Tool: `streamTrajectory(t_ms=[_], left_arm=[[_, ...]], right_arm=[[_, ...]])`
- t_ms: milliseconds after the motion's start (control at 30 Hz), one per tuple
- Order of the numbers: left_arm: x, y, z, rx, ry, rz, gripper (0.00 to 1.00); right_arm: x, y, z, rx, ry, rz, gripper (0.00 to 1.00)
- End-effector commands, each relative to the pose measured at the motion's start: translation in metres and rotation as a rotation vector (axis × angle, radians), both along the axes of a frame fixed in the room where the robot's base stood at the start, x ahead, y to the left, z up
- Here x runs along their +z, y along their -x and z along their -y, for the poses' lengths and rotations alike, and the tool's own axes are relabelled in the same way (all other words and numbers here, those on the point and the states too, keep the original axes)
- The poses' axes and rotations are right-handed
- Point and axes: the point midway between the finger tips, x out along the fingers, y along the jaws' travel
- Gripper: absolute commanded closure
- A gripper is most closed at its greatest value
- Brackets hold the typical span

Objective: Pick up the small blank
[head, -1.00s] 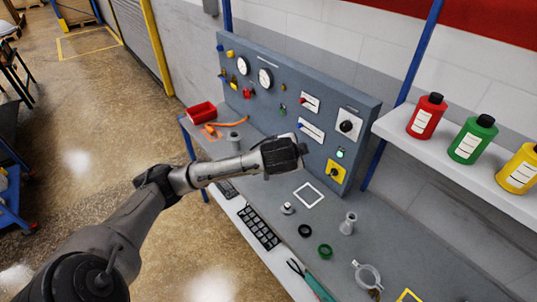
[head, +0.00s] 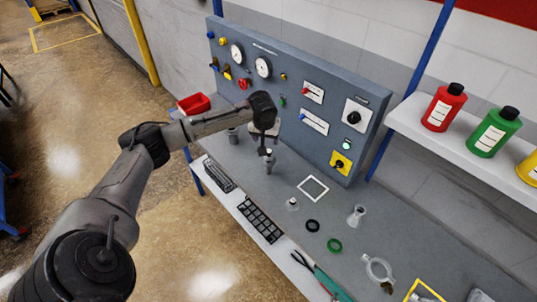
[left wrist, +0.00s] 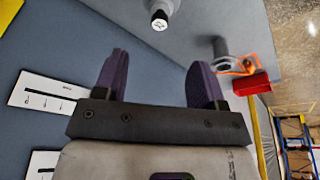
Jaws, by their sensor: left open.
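My left gripper (head: 264,143) points down over the back of the grey bench, near the control panel. In the left wrist view its two purple-padded fingers (left wrist: 160,80) stand apart, with nothing between them. A grey upright post (head: 268,163) stands just below the fingertips; a pale cylinder with a dark end (left wrist: 160,18) shows beyond the fingers in the wrist view. A small silver disc with a knob (head: 292,204), possibly the small blank, lies on the bench to the right of the gripper, apart from it. I cannot tell for certain which piece is the blank.
A black ring (head: 313,226), green ring (head: 334,245), silver fitting (head: 356,215) and clamp (head: 378,268) lie to the right. A white square outline (head: 313,187) is empty. The panel (head: 300,65) rises behind; a red bin (head: 193,104) is at left. Bottles stand on a shelf (head: 407,115).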

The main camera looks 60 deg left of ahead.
Motion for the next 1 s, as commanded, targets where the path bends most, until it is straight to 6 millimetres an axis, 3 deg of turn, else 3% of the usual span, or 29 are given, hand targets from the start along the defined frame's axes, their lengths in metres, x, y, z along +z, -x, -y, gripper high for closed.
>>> streamTrajectory(t_ms=[100, 300, 633, 1000], left_arm=[[-0.023, -0.004, -0.003, 0.0, 0.003, -0.002, 0.36], [-0.051, -0.01, -0.009, -0.002, 0.001, -0.002, 0.36], [-0.069, -0.014, -0.012, -0.005, 0.0, -0.002, 0.36], [-0.11, -0.023, -0.023, -0.004, -0.001, -0.002, 0.36]], right_arm=[[-0.002, 0.0, -0.002, -0.002, -0.005, 0.0, 0.82], [-0.004, 0.0, -0.003, -0.004, -0.009, 0.001, 0.82], [-0.005, 0.0, -0.005, -0.008, -0.015, 0.001, 0.82], [-0.009, 0.0, -0.004, -0.006, -0.014, 0.001, 0.82]])
